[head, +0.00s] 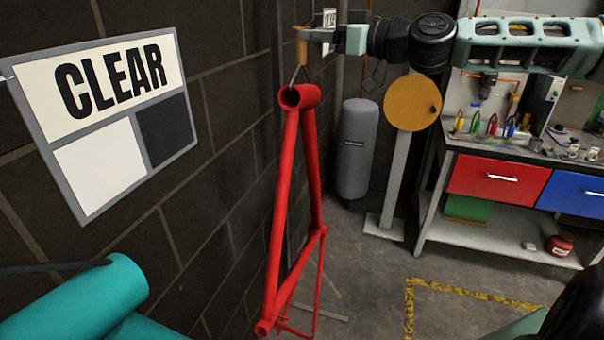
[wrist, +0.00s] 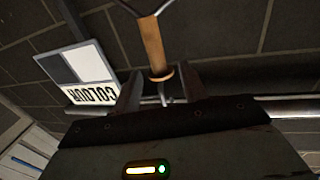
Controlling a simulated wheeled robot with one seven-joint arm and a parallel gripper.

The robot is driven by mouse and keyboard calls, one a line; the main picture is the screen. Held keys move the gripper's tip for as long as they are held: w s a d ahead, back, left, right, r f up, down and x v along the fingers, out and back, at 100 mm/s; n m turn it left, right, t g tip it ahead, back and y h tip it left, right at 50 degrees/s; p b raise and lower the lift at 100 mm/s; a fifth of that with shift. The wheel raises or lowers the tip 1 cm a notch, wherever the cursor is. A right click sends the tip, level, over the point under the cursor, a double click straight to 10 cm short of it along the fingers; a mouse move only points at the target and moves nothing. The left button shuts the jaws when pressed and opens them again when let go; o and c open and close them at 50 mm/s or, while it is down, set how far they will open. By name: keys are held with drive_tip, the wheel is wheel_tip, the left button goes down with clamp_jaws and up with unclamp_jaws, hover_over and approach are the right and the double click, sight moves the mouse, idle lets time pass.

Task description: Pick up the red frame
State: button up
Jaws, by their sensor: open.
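The red frame (head: 310,185) hangs upright by the dark brick wall in the head view, its tube end at the top. A thin wire hook (head: 299,74) runs from that tube up to a wooden handle (head: 302,48). My gripper (head: 308,36) is at the handle, above the frame. In the wrist view, the wooden handle (wrist: 153,47) stands between the open fingers of my gripper (wrist: 160,85), with thin metal below its collar. I cannot tell whether a finger touches it. The red frame does not show in the wrist view.
A CLEAR sign (head: 110,85) and a teal frame (head: 85,300) are at the left. A grey tank (head: 357,150), an orange disc (head: 412,103) on a stand and a workbench (head: 500,235) with drawers are at the right. The floor has yellow tape (head: 470,290).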

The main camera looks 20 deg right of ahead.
sight(301, 26)
drive_tip(key=p+x, duration=0.2)
drive_tip(key=x, duration=0.1)
drive_tip(key=shift+w+a+r, duration=0.2)
drive_tip(key=shift+w, duration=0.05)
drive_tip(key=shift+w+a+f, duration=0.2)
drive_tip(key=shift+w+a, duration=0.05)
drive_tip(key=shift+w, duration=0.05)
clamp_jaws()
idle(0.9)
drive_tip(key=shift+r, duration=0.2)
